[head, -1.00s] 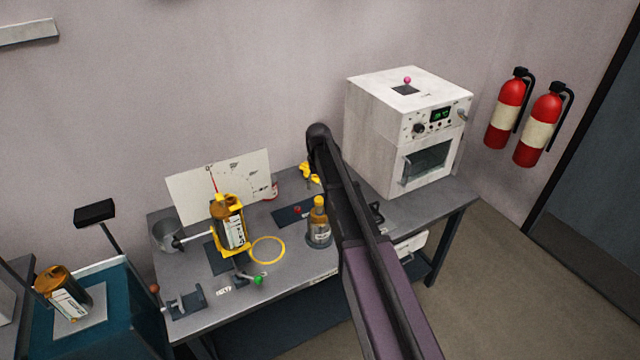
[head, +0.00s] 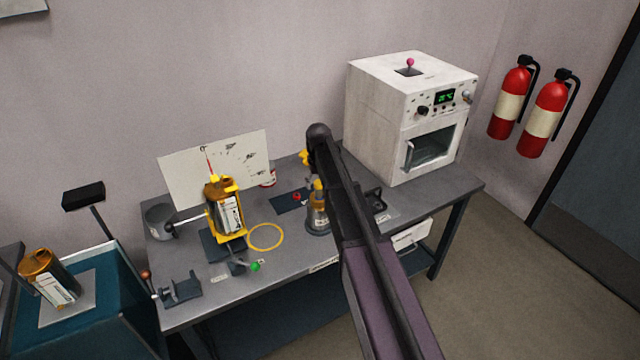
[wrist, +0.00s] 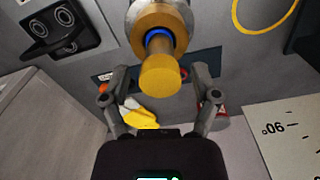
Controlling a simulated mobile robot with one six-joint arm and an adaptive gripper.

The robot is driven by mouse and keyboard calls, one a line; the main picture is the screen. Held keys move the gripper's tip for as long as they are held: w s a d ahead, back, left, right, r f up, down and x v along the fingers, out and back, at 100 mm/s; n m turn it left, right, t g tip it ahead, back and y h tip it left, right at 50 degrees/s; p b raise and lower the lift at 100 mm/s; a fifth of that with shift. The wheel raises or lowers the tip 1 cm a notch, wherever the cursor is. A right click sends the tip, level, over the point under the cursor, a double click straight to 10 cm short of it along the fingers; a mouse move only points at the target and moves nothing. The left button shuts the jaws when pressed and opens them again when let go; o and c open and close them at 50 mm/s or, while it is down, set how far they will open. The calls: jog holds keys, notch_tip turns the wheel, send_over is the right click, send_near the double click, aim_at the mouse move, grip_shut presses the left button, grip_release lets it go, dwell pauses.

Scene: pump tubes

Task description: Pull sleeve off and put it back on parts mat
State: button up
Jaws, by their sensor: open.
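An amber cylindrical piece (wrist: 160,75), which may be the sleeve, sticks out of a wider amber body with a blue ring (wrist: 158,38) at the joint in the wrist view. In the head view this looks like the amber-topped bottle shape (head: 317,222) on a grey base, partly covered by my arm. My gripper (wrist: 160,78) is open, with one finger on each side of the amber piece and gaps visible. In the head view my gripper is hidden behind my arm. A dark blue mat (head: 284,201), probably the parts mat, lies behind the bottle with a small red piece (head: 296,196) on it.
A white oven-like box (head: 380,120) stands right on the bench. An amber container in a yellow holder (head: 226,212), a yellow ring (head: 266,250), a metal cup (head: 160,221) and a white board (head: 180,177) are left. A yellow object (wrist: 142,117) lies near the mat.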

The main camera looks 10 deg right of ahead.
aim_at(319, 182)
jog(key=shift+f+b, duration=0.45)
jog(key=shift+f, duration=0.25)
grip_shut()
dwell(0.3)
jog(key=shift+r+p, duration=0.8)
dwell(0.9)
jog(key=shift+r+p, duration=2.15)
jog(key=shift+s, duration=0.1)
dwell(0.3)
